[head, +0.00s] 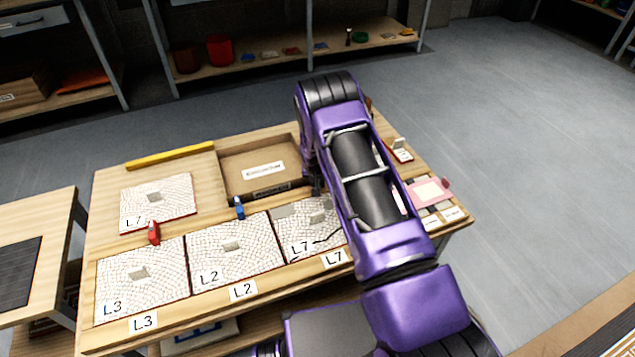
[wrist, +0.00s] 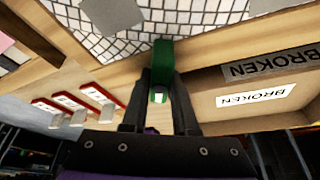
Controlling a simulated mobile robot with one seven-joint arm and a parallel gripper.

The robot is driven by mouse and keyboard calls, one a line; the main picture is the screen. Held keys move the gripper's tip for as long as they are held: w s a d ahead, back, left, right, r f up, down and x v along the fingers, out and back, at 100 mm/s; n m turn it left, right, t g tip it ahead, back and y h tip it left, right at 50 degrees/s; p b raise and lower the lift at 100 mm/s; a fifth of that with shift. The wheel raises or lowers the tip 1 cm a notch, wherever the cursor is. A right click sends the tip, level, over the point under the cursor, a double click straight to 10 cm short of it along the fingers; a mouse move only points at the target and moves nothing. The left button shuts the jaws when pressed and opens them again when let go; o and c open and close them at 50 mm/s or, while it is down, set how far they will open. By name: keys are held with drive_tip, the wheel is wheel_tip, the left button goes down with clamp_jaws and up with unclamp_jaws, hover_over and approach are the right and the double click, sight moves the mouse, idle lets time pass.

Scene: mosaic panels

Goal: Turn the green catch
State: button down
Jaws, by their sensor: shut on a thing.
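The green catch (wrist: 162,55) shows in the wrist view, at the edge of a white mosaic panel (wrist: 75,30). My gripper (wrist: 161,85) is shut on it, one dark finger on each side. In the head view my gripper (head: 316,186) is at the back edge of the right-hand panel marked L7 (head: 296,236), which has a dark crack line. The green catch cannot be made out there. My arm covers the right part of this panel.
A red catch (head: 154,232) and a blue catch (head: 238,207) stand behind panels L3 (head: 120,291) and L2 (head: 225,262). A wooden tray labelled BROKEN (wrist: 215,100) lies beside my gripper. Another L7 panel (head: 135,213) and a yellow bar (head: 170,157) lie at the back left.

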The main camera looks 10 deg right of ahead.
drive_tip(key=m+h, duration=0.1)
drive_tip(key=m, duration=0.2)
drive_tip(key=m+g+h, duration=0.1)
drive_tip(key=m, duration=0.2)
drive_tip(key=shift+a, duration=0.1)
drive_tip(key=m+g, duration=0.1)
drive_tip(key=m, duration=0.2)
drive_tip(key=m+g+h, duration=0.1)
drive_tip(key=m, duration=0.2)
drive_tip(key=shift+m+g, duration=0.3)
drive_tip(key=shift+m, duration=0.1)
drive_tip(key=c, duration=0.7)
unclamp_jaws()
drive_tip(key=p+v, duration=0.1)
drive_tip(key=v, duration=1.6)
drive_tip(key=shift+a+r+p, duration=0.15)
drive_tip(key=shift+p, duration=0.25)
